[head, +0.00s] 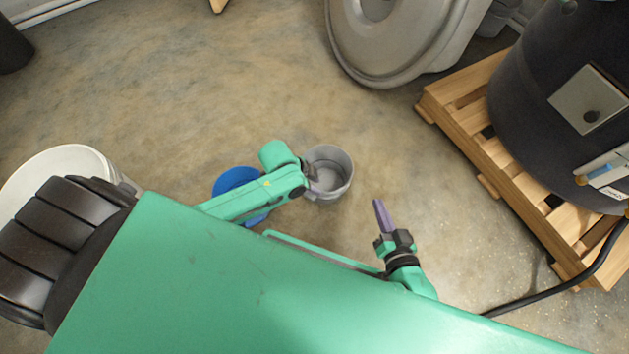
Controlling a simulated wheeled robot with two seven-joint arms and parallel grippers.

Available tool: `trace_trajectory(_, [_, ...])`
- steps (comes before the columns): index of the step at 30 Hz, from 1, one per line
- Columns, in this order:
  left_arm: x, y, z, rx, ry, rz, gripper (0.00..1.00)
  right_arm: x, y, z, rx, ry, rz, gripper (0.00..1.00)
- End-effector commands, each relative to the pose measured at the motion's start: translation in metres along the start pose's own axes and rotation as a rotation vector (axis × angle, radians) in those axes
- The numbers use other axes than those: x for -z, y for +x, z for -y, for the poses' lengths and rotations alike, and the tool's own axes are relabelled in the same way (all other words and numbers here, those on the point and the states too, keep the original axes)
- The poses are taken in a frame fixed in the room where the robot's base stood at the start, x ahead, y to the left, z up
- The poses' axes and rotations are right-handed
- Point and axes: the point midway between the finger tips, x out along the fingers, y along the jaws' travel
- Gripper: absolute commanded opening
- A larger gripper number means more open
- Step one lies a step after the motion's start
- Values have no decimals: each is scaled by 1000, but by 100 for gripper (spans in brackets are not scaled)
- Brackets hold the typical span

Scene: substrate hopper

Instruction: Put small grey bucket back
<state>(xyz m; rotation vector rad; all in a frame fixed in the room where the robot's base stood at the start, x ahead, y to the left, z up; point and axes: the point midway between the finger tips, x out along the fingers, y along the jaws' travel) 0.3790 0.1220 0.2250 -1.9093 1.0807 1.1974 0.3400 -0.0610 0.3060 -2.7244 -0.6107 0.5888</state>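The small grey bucket (339,180) is open at the top, looks empty, and is near the middle of the head view. My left gripper (314,187) is at the bucket's left rim, with a finger showing over the bucket's inside. The wrist hides most of this gripper, so I cannot tell whether it is shut on the rim. I also cannot tell whether the bucket is on the floor or raised. My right gripper (382,214) is right of and below the bucket, apart from it and empty. Its purple fingers show as one strip, so their gap is not clear.
A blue round container (234,179) is partly hidden under my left arm. A white bucket (75,160) is at the left. A wooden pallet (462,118) bears a black drum (535,75) at the right. A large grey bin (395,40) is at the top. Bare floor (190,95) lies upper left.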

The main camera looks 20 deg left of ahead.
Motion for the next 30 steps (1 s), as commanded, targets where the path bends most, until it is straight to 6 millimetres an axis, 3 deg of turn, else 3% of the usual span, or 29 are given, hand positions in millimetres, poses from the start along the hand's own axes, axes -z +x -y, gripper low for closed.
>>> trace_trajectory(4, [7, 0, -9, -1, -31, -42, 35, -11, -5, 1, -3, 9, 34, 0])
trace_trajectory(8, [46, 3, -51, 23, -283, -325, 35, -12, -5, 0, -3, 9, 35, 0])
trace_trajectory(11, [66, -20, -67, 92, -571, -590, 35, -12, -5, 1, -2, 9, 34, 0])
trace_trajectory(15, [62, -55, -66, 191, -816, -806, 35, -12, -5, 1, -2, 9, 34, 0])
trace_trajectory(30, [61, -61, -64, 208, -842, -840, 35, -11, -5, 1, -2, 9, 33, 0])
